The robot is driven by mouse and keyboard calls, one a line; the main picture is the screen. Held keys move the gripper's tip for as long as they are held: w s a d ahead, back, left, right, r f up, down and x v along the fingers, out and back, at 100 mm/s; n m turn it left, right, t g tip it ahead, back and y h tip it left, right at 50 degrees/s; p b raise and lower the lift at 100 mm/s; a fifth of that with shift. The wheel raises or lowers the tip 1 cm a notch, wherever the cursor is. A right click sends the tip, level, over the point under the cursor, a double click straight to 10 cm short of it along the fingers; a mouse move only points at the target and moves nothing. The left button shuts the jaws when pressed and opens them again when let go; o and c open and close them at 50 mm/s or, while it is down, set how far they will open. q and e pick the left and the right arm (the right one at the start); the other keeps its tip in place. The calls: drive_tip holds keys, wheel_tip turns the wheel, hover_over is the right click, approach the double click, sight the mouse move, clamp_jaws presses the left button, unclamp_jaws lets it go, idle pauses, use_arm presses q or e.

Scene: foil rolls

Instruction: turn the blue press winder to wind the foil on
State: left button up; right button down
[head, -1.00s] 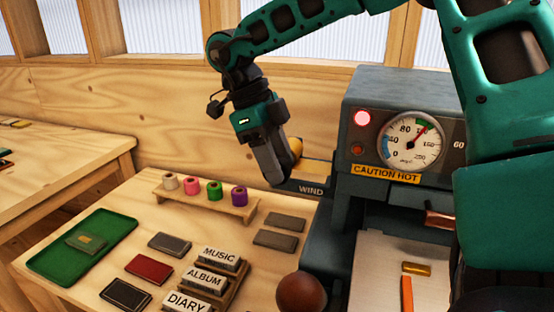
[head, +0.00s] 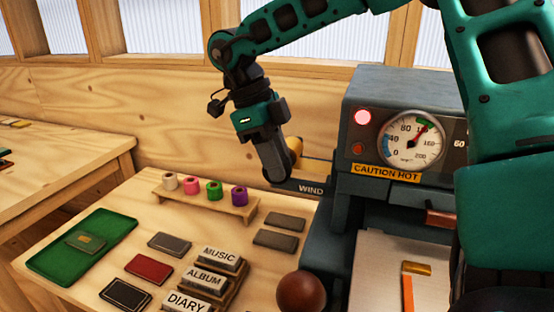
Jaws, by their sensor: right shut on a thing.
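The blue-grey press (head: 400,90) stands at the right, with a "WIND" arm (head: 312,188) on its left side. A gold foil roll (head: 295,146) shows behind my fingers, and a band of gold foil (head: 318,172) runs from it toward the press. My right gripper (head: 280,180) points down at the outer end of the "WIND" arm and is shut on the winder, which the fingers hide. My left gripper is not in view.
A rack holds several coloured rolls (head: 213,190). Labelled blocks (head: 204,280), dark and red booklets (head: 148,269) and a green tray (head: 65,262) lie on the bench. A brown ball knob (head: 301,292) stands in front of the press.

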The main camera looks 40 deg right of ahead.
drive_tip(key=t+b, duration=0.1)
drive_tip(key=b, duration=0.1)
drive_tip(key=t+y+b, duration=0.1)
drive_tip(key=t+b, duration=0.1)
drive_tip(key=t+y+b, duration=0.1)
drive_tip(key=b, duration=0.1)
drive_tip(key=shift+s+d+f+t, duration=0.25)
drive_tip(key=shift+s+f+t, duration=0.05)
drive_tip(key=shift+s, duration=0.1)
drive_tip(key=shift+y+b, duration=0.3)
drive_tip(key=shift+b, duration=0.25)
drive_tip(key=shift+s+t+b, duration=0.1)
drive_tip(key=shift+t+b, duration=0.35)
drive_tip(key=shift+t, duration=0.15)
drive_tip(key=shift+r+t+y, duration=0.15)
drive_tip(key=shift+t+y, duration=0.15)
drive_tip(key=c, duration=0.9)
unclamp_jaws()
drive_tip(key=p+v, duration=0.1)
drive_tip(key=v, duration=1.2)
drive_tip(key=shift+p, duration=0.4)
